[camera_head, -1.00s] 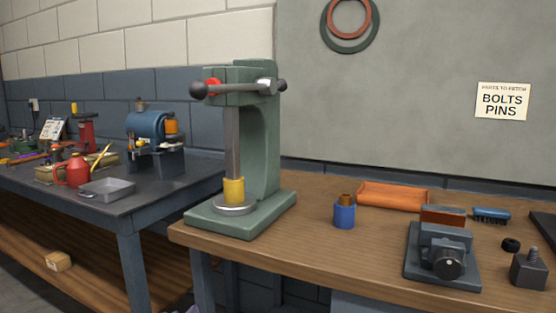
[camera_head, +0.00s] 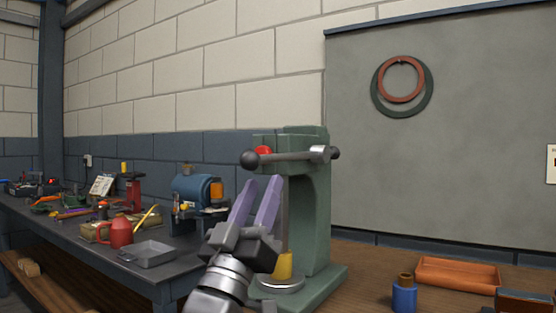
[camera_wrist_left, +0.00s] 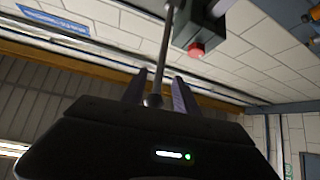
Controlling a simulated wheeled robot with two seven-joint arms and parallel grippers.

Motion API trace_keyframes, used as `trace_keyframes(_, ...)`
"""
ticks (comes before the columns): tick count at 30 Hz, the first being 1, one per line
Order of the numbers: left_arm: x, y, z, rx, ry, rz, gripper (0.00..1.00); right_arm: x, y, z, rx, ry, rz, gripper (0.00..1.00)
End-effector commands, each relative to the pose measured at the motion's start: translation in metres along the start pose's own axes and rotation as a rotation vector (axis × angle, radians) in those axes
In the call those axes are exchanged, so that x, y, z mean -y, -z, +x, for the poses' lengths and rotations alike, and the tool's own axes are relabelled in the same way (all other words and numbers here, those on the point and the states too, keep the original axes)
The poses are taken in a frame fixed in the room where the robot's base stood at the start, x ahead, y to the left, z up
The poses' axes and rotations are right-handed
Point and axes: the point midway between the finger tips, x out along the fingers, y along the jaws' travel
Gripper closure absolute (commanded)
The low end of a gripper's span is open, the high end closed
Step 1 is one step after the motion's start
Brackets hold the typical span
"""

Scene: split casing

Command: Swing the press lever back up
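The green press (camera_head: 312,215) stands on the wooden bench. Its grey lever (camera_head: 290,157) lies roughly level across the press head, with a dark ball knob (camera_head: 250,160) at its left end. My left gripper (camera_head: 261,183) points up with its two purple fingers apart and empty, just below the knob and in front of the press column. In the left wrist view the knob (camera_wrist_left: 153,100) appears between the open fingers (camera_wrist_left: 158,88); I cannot tell whether they touch it. The gripper hides part of the ram above the yellow piece (camera_head: 283,265). My right gripper is not in view.
A red button (camera_head: 263,151) sits on the press head beside the lever. A darker bench (camera_head: 95,250) with tools stands left. Space above the lever looks clear.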

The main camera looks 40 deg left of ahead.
Motion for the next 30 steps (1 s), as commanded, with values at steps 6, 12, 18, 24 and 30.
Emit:
trace_keyframes(6, 0.0, -0.001, 0.015, 0.002, 0.001, 0.001, 0.64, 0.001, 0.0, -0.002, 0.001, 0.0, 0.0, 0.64)
trace_keyframes(12, 0.001, 0.0, 0.046, 0.002, 0.002, 0.0, 0.64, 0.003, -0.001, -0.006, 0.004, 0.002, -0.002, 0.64)
trace_keyframes(18, 0.001, 0.0, 0.071, 0.002, 0.002, 0.001, 0.64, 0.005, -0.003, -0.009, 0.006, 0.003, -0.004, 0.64)
trace_keyframes(24, 0.0, -0.001, 0.078, 0.001, 0.001, 0.0, 0.64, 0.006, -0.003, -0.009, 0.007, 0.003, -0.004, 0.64)
trace_keyframes(30, 0.0, -0.001, 0.078, 0.001, 0.001, 0.0, 0.66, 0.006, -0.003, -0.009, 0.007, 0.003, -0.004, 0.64)
